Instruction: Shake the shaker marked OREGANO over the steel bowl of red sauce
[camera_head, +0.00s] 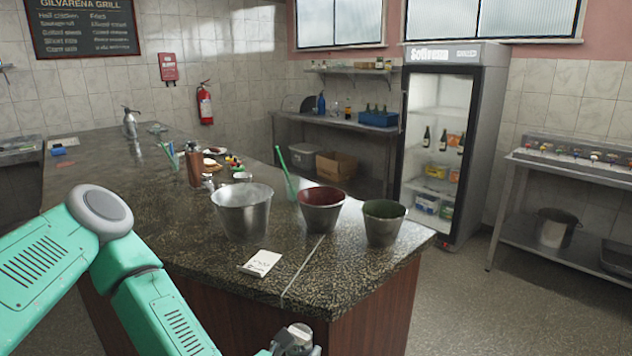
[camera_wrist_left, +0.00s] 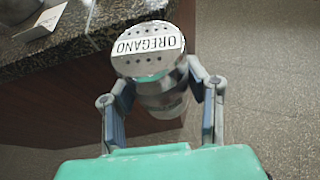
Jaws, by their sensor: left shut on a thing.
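The shaker marked OREGANO (camera_wrist_left: 150,50) is in the left wrist view, with its label upside down on a round perforated steel lid. My left gripper (camera_wrist_left: 162,88) is shut around the shaker's body. In the head view the shaker (camera_head: 300,332) shows only partly at the bottom edge, in front of the counter and below its top. The steel bowl of red sauce (camera_head: 322,212) stands on the counter, the middle of three metal bowls. The held shaker is nearer to me than this bowl and apart from it. My right gripper is not in view.
A larger steel bowl (camera_head: 242,214) stands left of the red one, and a bowl with a green inside (camera_head: 384,224) stands right of it near the edge. A white card (camera_head: 260,263) lies in front. The dark counter (camera_head: 165,235) has bare room at left.

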